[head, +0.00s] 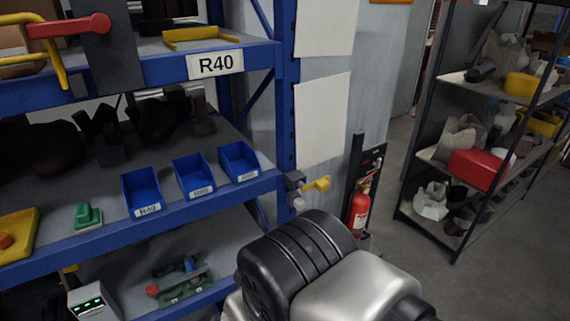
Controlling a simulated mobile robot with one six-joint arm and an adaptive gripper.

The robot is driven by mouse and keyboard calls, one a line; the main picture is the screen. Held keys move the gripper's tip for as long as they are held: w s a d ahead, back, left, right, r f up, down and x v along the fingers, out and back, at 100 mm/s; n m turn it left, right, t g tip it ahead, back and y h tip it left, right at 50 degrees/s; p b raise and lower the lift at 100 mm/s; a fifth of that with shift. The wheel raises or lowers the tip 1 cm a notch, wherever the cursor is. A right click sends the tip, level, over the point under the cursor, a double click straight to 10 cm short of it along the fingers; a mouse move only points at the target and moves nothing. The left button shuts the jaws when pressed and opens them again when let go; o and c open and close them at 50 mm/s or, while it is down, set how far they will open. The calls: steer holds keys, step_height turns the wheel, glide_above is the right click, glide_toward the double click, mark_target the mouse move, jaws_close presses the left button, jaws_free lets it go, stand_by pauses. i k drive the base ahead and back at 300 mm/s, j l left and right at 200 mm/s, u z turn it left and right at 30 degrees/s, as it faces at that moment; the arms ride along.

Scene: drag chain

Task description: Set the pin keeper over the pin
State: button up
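I cannot pick out the pin keeper or the pin with certainty. A small yellow piece (318,184) sticks out to the right of a dark grey block (294,180) at the right end of the blue rack's middle shelf. A light grey stub shows just below the block. On the lower shelf a grey bar with a red knob (152,289) lies across a green base (181,284). My arm's black and silver links fill the bottom centre. My gripper is not in view.
Three blue bins (141,191) stand along the middle shelf (110,236), with a green item (88,215) to their left. A fire extinguisher (360,208) stands behind my arm. A dark rack (478,130) with loose goods is at the right. Floor between is clear.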

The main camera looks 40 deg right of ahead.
mark_target(322, 184)
steer(key=l+z, duration=0.15)
steer(key=z, duration=1.05)
steer(key=i+l+z, duration=0.1)
steer(key=i, duration=0.3)
steer(key=i+l, duration=0.3)
steer(key=i+z, duration=0.05)
steer(key=i, duration=0.05)
